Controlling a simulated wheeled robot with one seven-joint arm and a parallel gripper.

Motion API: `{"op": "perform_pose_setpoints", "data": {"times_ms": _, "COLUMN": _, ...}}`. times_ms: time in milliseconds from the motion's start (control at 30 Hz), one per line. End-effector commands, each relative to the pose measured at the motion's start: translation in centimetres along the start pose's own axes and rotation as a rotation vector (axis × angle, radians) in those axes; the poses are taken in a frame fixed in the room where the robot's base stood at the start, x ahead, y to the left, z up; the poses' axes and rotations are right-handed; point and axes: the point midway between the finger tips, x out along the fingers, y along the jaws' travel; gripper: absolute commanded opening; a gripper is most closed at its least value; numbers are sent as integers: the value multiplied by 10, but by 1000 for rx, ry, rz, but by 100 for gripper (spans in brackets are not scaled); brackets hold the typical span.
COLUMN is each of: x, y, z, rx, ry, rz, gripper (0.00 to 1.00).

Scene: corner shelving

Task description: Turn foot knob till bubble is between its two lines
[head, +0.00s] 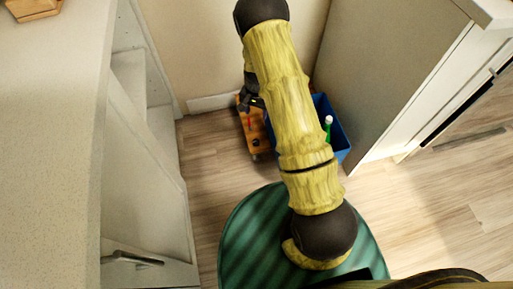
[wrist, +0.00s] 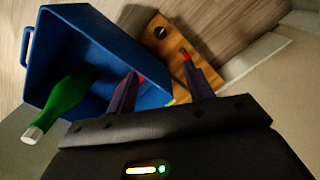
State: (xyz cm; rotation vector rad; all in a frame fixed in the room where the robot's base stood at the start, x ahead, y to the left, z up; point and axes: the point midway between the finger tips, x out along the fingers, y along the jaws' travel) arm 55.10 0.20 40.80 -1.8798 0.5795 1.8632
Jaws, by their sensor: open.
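An orange-brown wooden board (head: 257,135) lies low near the floor by the back wall, partly hidden behind my arm. In the wrist view the board (wrist: 172,62) shows at the top, with a dark round knob-like part (wrist: 160,33) on it. I cannot tell for sure whether this is the foot knob. In the head view my gripper (head: 248,120) is over the board's far part. I cannot make out the bubble or its two lines.
A blue bin (head: 342,140) stands right beside the board, with a green bottle (head: 328,124) in it. In the wrist view the bin (wrist: 95,30) is close to the left finger. White cabinets flank both sides.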

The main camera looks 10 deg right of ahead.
Motion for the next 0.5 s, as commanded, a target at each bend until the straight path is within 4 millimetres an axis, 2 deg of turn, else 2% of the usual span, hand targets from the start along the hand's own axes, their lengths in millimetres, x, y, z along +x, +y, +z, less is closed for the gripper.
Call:
{"op": "perform_pose_setpoints", "data": {"times_ms": 33, "x": 28, "y": 0, "z": -1, "rx": 10, "ry": -3, "rz": 5, "gripper": 52}}
{"op": "perform_pose_setpoints", "data": {"times_ms": 133, "x": 45, "y": -1, "z": -3, "rx": 25, "ry": -5, "rz": 9, "gripper": 52}}
{"op": "perform_pose_setpoints", "data": {"times_ms": 500, "x": 48, "y": -1, "z": -4, "rx": 32, "ry": -6, "rz": 11, "gripper": 52}}
